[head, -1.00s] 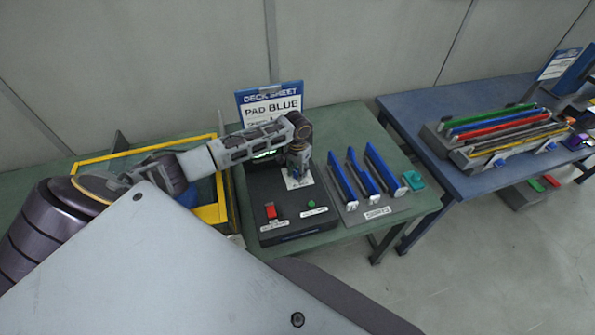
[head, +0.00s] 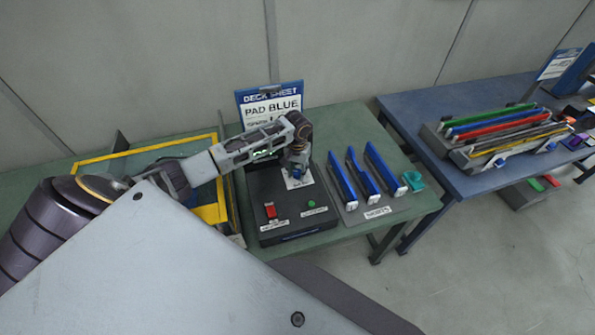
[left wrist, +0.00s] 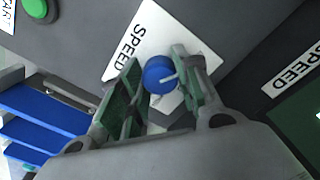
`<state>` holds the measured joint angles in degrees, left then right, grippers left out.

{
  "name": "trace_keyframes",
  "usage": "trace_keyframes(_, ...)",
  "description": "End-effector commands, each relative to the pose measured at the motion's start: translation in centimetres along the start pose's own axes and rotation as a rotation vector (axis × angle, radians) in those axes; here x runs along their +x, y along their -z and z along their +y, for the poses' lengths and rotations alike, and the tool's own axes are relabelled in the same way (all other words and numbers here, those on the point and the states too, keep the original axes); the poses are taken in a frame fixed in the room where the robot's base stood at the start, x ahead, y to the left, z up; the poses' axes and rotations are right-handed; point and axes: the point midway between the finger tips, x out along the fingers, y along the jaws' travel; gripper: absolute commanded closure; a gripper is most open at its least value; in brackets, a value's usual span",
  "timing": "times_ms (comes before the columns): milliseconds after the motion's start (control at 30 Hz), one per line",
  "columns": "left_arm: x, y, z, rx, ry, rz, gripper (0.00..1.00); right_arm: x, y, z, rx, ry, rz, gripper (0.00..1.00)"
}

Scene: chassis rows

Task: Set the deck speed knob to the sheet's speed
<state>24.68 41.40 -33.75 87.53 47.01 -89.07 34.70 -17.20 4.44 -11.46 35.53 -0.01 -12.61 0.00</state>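The blue speed knob (left wrist: 160,75) sits on a white plate (left wrist: 143,33) marked SPEED, on the dark control deck (head: 259,190). My left gripper (left wrist: 156,82) is over the knob, with one finger on each side of it. The fingers look apart from each other, and a gap shows on the left; I cannot tell whether they touch the knob. In the head view my left gripper (head: 296,170) hides most of the knob. The deck sheet (head: 270,104) stands behind and reads PAD BLUE; its speed line is mostly hidden by my arm. My right gripper is not in view.
A red switch (head: 270,211) and green button (head: 311,204) are on the deck's front. A rack with blue bars (head: 364,182) and a teal piece (head: 413,180) stand to the right. A yellow-framed tray (head: 213,214) is left. A blue table (head: 455,180) stands further right.

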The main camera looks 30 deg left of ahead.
Motion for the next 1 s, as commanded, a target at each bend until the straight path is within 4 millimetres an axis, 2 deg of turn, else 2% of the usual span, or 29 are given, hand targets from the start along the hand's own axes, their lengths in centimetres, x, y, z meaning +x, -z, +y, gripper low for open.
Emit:
trace_keyframes(33,-0.1,0.1,-0.1,-0.001,0.0,0.002,0.6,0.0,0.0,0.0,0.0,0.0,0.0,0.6)
trace_keyframes(167,-0.1,0.1,0.0,0.0,0.0,0.001,0.46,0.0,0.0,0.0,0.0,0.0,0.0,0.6)
trace_keyframes(667,-0.6,0.0,0.0,0.001,0.0,0.001,0.46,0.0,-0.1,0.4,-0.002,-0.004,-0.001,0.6)
trace_keyframes(867,-2.5,0.1,0.0,0.002,-0.001,0.002,0.46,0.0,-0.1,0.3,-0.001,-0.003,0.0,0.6)
trace_keyframes(1000,-4.5,0.1,0.0,0.002,-0.001,0.003,0.46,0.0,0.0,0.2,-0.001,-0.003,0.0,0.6)
